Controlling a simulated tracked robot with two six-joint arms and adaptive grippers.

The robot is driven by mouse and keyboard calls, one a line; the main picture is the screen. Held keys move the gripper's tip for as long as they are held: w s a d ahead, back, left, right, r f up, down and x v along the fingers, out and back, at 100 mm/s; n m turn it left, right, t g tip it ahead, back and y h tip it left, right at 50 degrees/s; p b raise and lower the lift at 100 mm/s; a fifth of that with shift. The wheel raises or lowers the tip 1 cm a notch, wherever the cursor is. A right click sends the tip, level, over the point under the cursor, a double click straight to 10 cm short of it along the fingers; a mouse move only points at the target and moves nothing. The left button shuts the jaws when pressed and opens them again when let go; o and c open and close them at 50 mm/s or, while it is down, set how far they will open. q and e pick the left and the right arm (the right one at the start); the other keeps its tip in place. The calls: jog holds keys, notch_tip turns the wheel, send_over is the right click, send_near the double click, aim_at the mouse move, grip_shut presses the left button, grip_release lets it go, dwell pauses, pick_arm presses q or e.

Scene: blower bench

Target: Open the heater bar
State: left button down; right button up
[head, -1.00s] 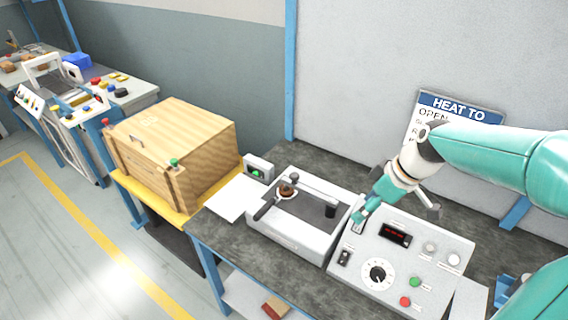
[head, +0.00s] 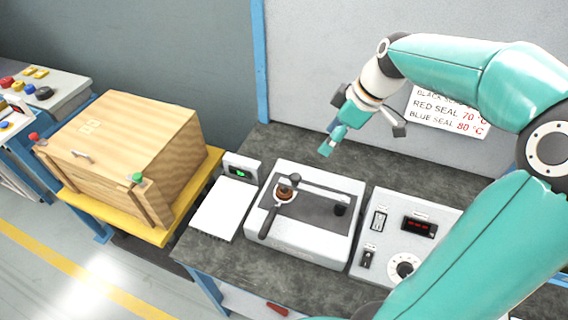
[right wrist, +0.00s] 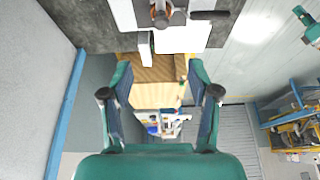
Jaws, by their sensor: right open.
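The white heater unit (head: 300,243) sits on the dark bench, with a dark plate on top. A slim light bar (head: 320,192) lies across the plate, with a black knob (head: 341,209) at its right end. At its left end is a brown round piece (head: 285,194) with a black handle. The bar looks lowered. My right gripper (head: 364,138) is open and empty, raised above and behind the unit, apart from it. The right wrist view shows its spread fingers (right wrist: 160,76), with part of the unit at the top edge. My left gripper is out of view.
A control box (head: 408,225) with a red display, switches and a dial stands right of the unit. A wooden crate (head: 125,150) stands further left. A wall sign hangs behind my right arm.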

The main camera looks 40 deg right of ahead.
jog(key=b, duration=0.5)
send_near(296, 176)
jog(key=x, duration=0.8)
jog(key=shift+f, duration=0.1)
grip_shut()
